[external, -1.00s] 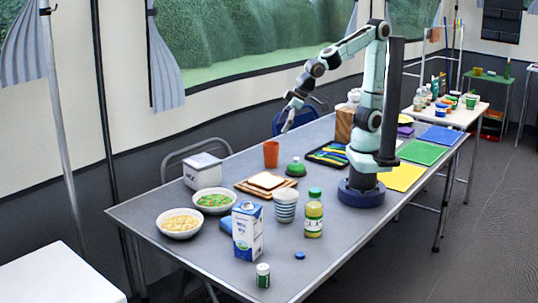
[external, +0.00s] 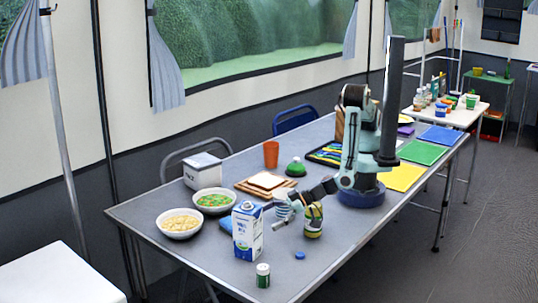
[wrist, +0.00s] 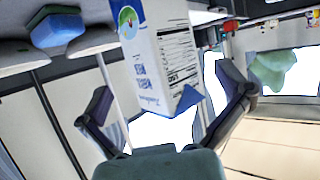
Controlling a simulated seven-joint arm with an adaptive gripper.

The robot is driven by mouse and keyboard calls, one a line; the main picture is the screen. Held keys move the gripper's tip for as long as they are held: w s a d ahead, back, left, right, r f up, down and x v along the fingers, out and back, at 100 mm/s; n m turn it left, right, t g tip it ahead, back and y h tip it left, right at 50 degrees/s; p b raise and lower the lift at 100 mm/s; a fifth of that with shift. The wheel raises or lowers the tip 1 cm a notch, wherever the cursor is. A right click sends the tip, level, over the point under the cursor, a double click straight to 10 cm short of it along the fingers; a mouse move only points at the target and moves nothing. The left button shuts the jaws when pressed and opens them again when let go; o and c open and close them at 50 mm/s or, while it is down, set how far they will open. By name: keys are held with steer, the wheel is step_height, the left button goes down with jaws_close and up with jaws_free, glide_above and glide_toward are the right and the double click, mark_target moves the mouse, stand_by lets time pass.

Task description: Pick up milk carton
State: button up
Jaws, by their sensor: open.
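The milk carton (external: 247,231), white and blue, stands upright near the front of the grey table. My gripper (external: 271,216) is just to its right in the external view, low over the table, with its fingers pointing at the carton. In the wrist view the carton (wrist: 168,60) appears between the two spread fingers of my gripper (wrist: 163,84), ahead of the palm. The gripper is open and empty. I cannot tell whether a finger touches the carton. My arm partly hides the striped cup and the bottle behind it.
A small green-and-white jar (external: 263,276) and blue cap (external: 300,255) lie in front. Bowls (external: 180,223) are left of the carton. A blue sponge (wrist: 57,28) shows in the wrist view.

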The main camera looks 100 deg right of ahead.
mark_target(236, 234)
steer(key=x, duration=0.6)
steer(key=shift+w+f, duration=0.1)
steer(key=shift+w, duration=0.05)
steer(key=c, duration=1.2)
